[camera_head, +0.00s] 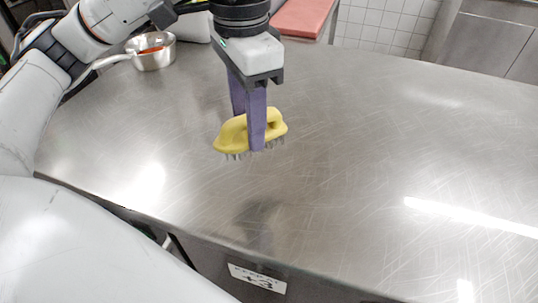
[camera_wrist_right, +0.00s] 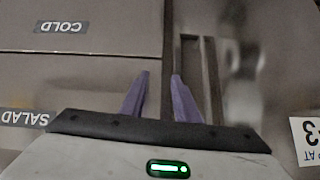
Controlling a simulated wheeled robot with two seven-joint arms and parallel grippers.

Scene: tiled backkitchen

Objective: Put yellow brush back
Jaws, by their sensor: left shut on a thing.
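A yellow brush (camera_head: 232,133) with grey bristles pointing down shows in the head view. My left gripper (camera_head: 256,130) comes down from above and is shut on the brush handle. The brush appears to be held above the steel counter, with a dark reflection below it. Part of the brush is hidden behind the purple fingers. My right gripper (camera_wrist_right: 160,85) shows only in the right wrist view; its two purple fingers are apart with nothing between them, in front of cabinet fronts.
A steel counter (camera_head: 400,150) is mostly bare. A steel saucepan (camera_head: 153,58) with something orange-red inside stands at the back left. A reddish board (camera_head: 304,17) lies at the top. A label (camera_head: 257,278) is on the counter's front. Cabinet fronts marked COLD (camera_wrist_right: 62,27) and SALAD face the right wrist.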

